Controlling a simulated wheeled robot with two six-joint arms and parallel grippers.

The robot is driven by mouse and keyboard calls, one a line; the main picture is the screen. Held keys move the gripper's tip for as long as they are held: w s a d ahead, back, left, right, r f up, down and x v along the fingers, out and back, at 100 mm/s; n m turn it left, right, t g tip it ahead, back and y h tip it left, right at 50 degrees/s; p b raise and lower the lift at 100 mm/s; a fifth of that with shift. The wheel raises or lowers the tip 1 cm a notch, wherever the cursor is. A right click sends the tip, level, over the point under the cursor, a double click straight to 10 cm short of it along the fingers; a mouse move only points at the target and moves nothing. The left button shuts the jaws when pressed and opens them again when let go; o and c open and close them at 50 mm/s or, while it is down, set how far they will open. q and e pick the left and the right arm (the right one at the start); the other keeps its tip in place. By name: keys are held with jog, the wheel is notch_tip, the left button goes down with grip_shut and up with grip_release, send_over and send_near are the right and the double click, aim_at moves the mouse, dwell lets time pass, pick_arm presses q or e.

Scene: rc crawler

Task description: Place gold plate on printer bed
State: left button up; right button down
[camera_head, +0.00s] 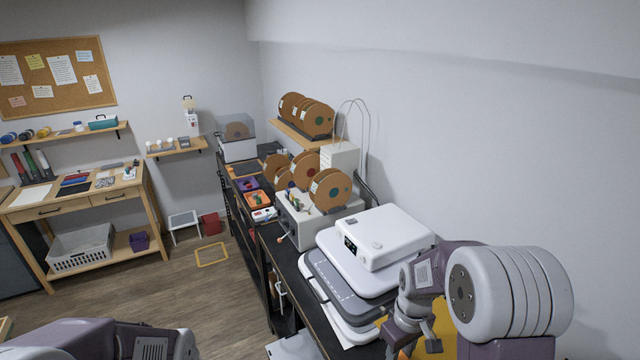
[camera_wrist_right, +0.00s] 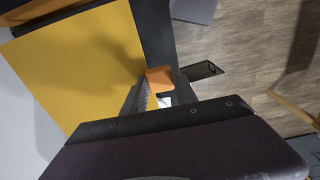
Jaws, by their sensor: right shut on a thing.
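The gold plate (camera_wrist_right: 75,65) is a flat yellow square that fills the left of the right wrist view. In the head view, parts of it (camera_head: 443,325) show behind my right wrist, which hides much of it. My right gripper (camera_wrist_right: 160,92) is shut on the plate at an orange tab by its edge. In the head view this gripper (camera_head: 413,338) is low at the right, by the front end of the dark bench. I cannot identify the printer bed for certain. My left gripper is out of view; only its arm shows at bottom left.
A white machine (camera_head: 385,236) with a grey flat plate (camera_head: 340,283) stands on the dark bench, just left of my right arm. A grey box (camera_head: 300,222) and several brown spools (camera_head: 330,189) stand behind it. The wall is close on the right. The floor (camera_head: 185,300) at left is mostly open.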

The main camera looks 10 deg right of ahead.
jog(key=a+f+b, duration=0.1)
jog(key=f+b, duration=0.5)
jog(key=f, duration=0.1)
jog(key=a+f+m+b, duration=0.1)
jog(key=f+b, duration=0.6)
jog(key=f, duration=0.1)
jog(key=a+f+m+b, duration=0.1)
jog(key=a+f+b, duration=0.1)
jog(key=f+b, duration=0.4)
notch_tip(320, 180, down, 2)
jog(key=shift+s+f+b, duration=0.15)
jog(key=shift+f+b, duration=0.1)
jog(key=shift+b, duration=0.15)
jog(key=shift+r+m+p, duration=0.5)
jog(key=shift+m+p, duration=0.05)
jog(key=shift+m, duration=0.75)
jog(key=shift+w, duration=0.2)
